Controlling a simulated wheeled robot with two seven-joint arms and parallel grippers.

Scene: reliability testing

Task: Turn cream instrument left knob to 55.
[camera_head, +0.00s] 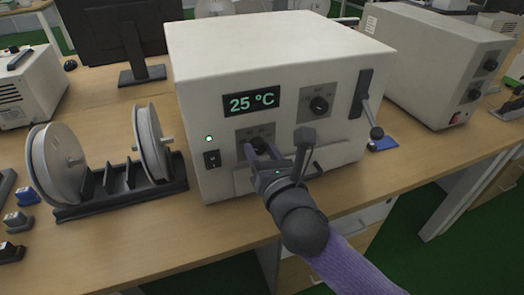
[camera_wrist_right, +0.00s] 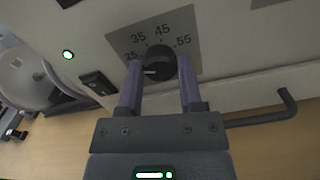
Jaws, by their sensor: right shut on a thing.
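The cream instrument (camera_head: 280,65) stands on the wooden desk, its green display reading 25 °C. Its left knob (camera_head: 259,146) is black and sits on a grey dial plate low on the front, partly hidden by my gripper. In the right wrist view the knob (camera_wrist_right: 160,60) shows between the fingers, with its white mark pointing left, near the 25 end of the scale; 35, 45 and 55 are printed around it. My right gripper (camera_head: 262,149) is shut on this knob, one purple finger at each side. My left gripper is not in view.
A second knob (camera_head: 319,104) sits higher to the right, beside a dark latch handle (camera_head: 365,95). A bent dark handle (camera_wrist_right: 270,112) sticks out close to my right gripper. A reel stand (camera_head: 120,183) is left of the instrument. Another cream box (camera_head: 435,60) stands right.

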